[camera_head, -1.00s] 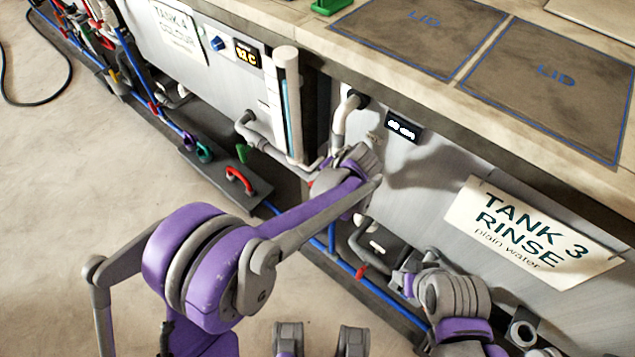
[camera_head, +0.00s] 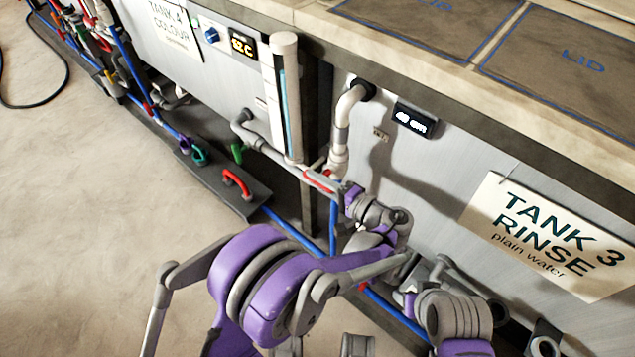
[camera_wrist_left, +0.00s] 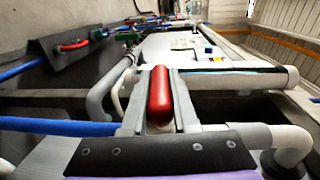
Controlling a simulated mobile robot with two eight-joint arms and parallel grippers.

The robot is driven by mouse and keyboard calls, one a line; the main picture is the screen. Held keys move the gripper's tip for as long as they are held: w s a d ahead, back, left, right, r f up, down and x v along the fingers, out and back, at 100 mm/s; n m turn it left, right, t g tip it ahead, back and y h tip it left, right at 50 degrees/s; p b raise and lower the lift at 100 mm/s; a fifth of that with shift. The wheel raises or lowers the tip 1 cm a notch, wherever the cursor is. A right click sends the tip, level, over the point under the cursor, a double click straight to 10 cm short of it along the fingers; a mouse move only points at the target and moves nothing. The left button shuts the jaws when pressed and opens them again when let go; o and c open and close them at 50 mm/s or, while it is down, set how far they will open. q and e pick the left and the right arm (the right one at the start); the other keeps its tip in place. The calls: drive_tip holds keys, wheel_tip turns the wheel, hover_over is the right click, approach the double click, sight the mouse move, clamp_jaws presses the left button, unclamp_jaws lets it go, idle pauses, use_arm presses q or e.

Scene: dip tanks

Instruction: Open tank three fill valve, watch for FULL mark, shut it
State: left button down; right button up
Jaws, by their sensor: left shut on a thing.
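The tank 3 sign (camera_head: 545,238) is on the steel front at right. A red valve handle (camera_head: 320,181) sits on the pipework left of it. My left gripper (camera_head: 334,187) is shut on this handle. In the left wrist view the red handle (camera_wrist_left: 160,95) stands between the two grey fingers. A clear upright sight tube (camera_head: 288,100) with a blue column stands left of the handle; I cannot read a FULL mark on it. Part of my right gripper (camera_head: 408,304) shows low, beside the tank front; its fingers are unclear.
A pale elbow pipe (camera_head: 342,125) comes out of the tank front beside a small lit display (camera_head: 413,121). A blue pipe (camera_head: 290,232) runs low along the tanks. A red handle (camera_head: 237,182) lies on a dark ledge at left.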

use_arm(q)
drive_tip(key=shift+t+y+b, duration=0.4)
drive_tip(key=shift+y+b, duration=0.05)
drive_tip(key=shift+y, duration=0.15)
drive_tip(key=c, duration=0.7)
unclamp_jaws()
